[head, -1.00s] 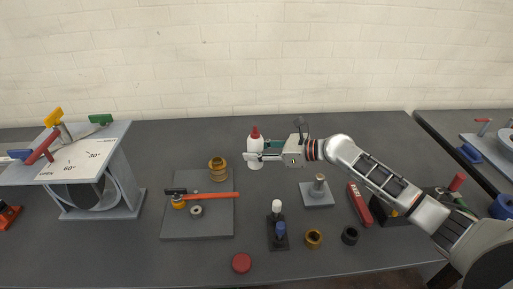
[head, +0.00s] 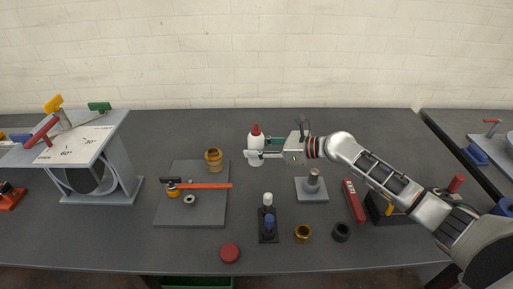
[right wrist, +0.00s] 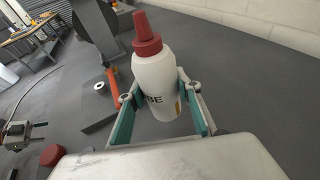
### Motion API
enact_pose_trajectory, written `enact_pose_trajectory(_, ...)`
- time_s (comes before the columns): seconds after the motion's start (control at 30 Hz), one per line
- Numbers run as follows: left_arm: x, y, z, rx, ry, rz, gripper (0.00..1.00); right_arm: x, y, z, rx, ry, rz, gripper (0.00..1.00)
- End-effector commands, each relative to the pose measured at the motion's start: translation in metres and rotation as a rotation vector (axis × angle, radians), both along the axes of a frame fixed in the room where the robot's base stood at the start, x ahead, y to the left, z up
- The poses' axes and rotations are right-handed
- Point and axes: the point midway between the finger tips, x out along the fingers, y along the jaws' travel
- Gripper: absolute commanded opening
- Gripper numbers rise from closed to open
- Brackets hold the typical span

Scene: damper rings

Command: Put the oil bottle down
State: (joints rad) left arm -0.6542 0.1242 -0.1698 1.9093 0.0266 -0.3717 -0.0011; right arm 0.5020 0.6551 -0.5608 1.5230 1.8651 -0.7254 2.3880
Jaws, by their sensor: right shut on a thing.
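The oil bottle (head: 255,143) is white with a red nozzle cap and stands upright at the back middle of the dark table. It also shows in the right wrist view (right wrist: 157,82), between the two teal-padded fingers. My right gripper (head: 262,150) reaches in from the right and is shut on the bottle's body; it also shows in the right wrist view (right wrist: 160,103). The bottle's base looks at or very near the table top; I cannot tell whether it touches.
A grey plate (head: 205,213) with a red-handled hammer (head: 205,185) and a brass ring piece (head: 213,158) lies left of the bottle. A grey block with a post (head: 312,189) stands to the right. A damper stand (head: 120,165) is at far left.

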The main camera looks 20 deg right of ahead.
Motion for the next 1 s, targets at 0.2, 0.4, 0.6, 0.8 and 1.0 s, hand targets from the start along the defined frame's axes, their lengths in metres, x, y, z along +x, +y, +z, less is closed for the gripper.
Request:
enact_pose_trajectory(0.2,0.001,-0.003,-0.005,-0.003,-0.006,-0.006,0.4,0.0,0.0,-0.015,0.0,0.001,-0.001,0.09)
enact_pose_trajectory(0.4,0.006,-0.014,-0.003,-0.021,-0.027,-0.019,0.4,0.0,0.0,-0.034,0.0,0.001,-0.001,0.09)
enact_pose_trajectory(0.6,0.012,-0.025,0.005,-0.037,-0.055,-0.033,0.4,0.001,0.0,-0.046,0.001,0.0,-0.001,0.09)
enact_pose_trajectory(0.8,0.014,-0.026,0.007,-0.038,-0.061,-0.038,0.4,0.001,-0.001,-0.05,0.0,-0.002,-0.001,0.09)
enact_pose_trajectory(1.0,0.014,-0.026,0.008,-0.037,-0.063,-0.038,0.4,0.0,0.0,-0.049,0.0,-0.002,-0.001,0.09)
